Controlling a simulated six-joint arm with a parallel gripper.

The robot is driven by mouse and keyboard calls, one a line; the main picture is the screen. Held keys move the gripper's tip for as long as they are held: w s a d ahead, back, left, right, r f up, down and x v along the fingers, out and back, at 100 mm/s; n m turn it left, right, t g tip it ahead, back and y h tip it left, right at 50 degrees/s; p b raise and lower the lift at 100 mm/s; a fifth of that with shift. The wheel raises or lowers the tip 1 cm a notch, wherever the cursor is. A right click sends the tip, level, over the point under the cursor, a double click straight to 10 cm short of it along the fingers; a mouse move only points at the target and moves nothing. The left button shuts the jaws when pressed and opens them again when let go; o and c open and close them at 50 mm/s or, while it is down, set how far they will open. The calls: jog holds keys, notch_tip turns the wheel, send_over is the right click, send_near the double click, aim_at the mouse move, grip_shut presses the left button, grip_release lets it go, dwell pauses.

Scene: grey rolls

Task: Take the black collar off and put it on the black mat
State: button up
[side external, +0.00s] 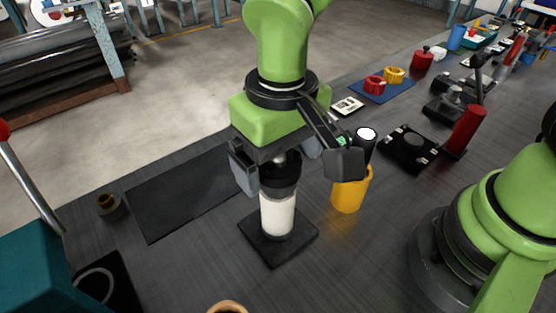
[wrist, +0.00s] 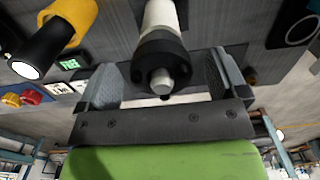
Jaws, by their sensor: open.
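The black collar (side external: 281,186) sits around the top of an upright white roll (side external: 277,216), which stands on a dark square base (side external: 252,239). My gripper (side external: 277,168) is above it, pointing down, with its jaws open and one finger on each side of the collar. In the wrist view the collar (wrist: 160,52) is between the two fingers of my gripper (wrist: 165,78), with gaps on both sides. A pale peg end shows at the collar's centre. The black mat (side external: 180,192) lies flat and empty on the table, left of the base.
A yellow cup (side external: 348,193) holding a black white-topped cylinder stands close to the right of the roll. A small dark cup (side external: 110,206) is left of the mat. A black plate (side external: 408,148) and a red cylinder (side external: 465,128) are farther right.

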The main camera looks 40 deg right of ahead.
jog(key=c, duration=1.2)
notch_tip(320, 180, up, 10)
jog(key=shift+r, duration=0.1)
jog(key=shift+f, duration=2.2)
